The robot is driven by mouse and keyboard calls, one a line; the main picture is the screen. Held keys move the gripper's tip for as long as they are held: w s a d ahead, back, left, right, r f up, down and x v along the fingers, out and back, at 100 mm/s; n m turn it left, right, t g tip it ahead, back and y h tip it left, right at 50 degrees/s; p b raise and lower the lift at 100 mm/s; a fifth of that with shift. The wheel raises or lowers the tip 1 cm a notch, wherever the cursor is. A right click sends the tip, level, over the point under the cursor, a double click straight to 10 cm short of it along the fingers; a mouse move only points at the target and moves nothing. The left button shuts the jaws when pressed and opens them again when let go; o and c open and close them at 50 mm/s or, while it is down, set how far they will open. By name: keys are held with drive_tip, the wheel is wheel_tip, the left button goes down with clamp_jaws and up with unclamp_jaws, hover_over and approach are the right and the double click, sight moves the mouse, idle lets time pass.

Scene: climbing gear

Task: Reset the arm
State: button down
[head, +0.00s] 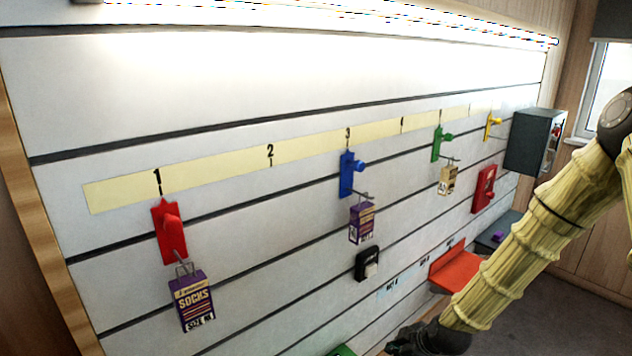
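My arm comes in from the right edge in a ribbed yellow cover. My gripper (402,343) is black and shows at the bottom edge of the head view, in front of the slatted wall. It is small, dark and partly cut off, so its fingers cannot be made out clearly. I see nothing held in it, but its underside is hidden. It appears below and left of the red shelf (455,268).
The white slatted wall (270,215) carries red (170,236), blue (346,176), green (437,146) and yellow (489,128) hooks. Socks packages (192,299) and others hang there. A dark box (530,142) juts out near the window. Floor (580,315) shows at lower right.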

drive_tip(key=s+f+m+g+h, duration=0.1)
drive_tip(key=s+f+m, duration=0.3)
drive_tip(key=s, duration=0.8)
drive_tip(key=s+f+m+g+h, duration=0.1)
drive_tip(key=s+f+m+g, duration=0.2)
drive_tip(key=s+f, duration=0.5)
drive_tip(key=s+f+m+g+h, duration=0.1)
drive_tip(key=s+f+m, duration=0.4)
drive_tip(key=s, duration=1.1)
wheel_tip(320, 180, down, 2)
drive_tip(key=shift+s+m+g, duration=0.15)
drive_tip(key=shift+m+g, duration=0.25)
drive_tip(key=shift+g, duration=0.1)
drive_tip(key=shift+a, duration=0.1)
